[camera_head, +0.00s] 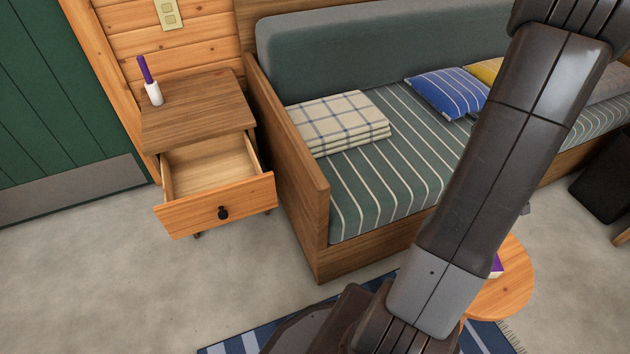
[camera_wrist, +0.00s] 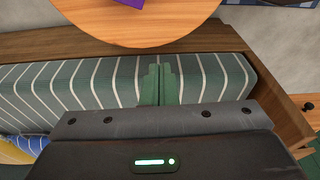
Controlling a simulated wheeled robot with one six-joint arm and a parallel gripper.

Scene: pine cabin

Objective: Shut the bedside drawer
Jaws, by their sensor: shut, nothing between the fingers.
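The bedside drawer (camera_head: 213,205) is pulled well out of the wooden nightstand (camera_head: 190,108) at the left of the head view. It is empty, and its front has a round black knob (camera_head: 223,212). In the wrist view my gripper (camera_wrist: 159,70) shows two green fingers together, shut and empty, over the striped bed cushion. The drawer's knob (camera_wrist: 308,106) shows at the right edge of the wrist view, well apart from the fingers. In the head view my arm crosses the right side, and the gripper cannot be made out there.
The wooden bed frame (camera_head: 290,170) stands close beside the drawer's right side. A round wooden stool or table (camera_head: 515,280) is at lower right, partly behind my arm. A purple-and-white object (camera_head: 151,85) stands on the nightstand. The floor (camera_head: 110,260) before the drawer is clear.

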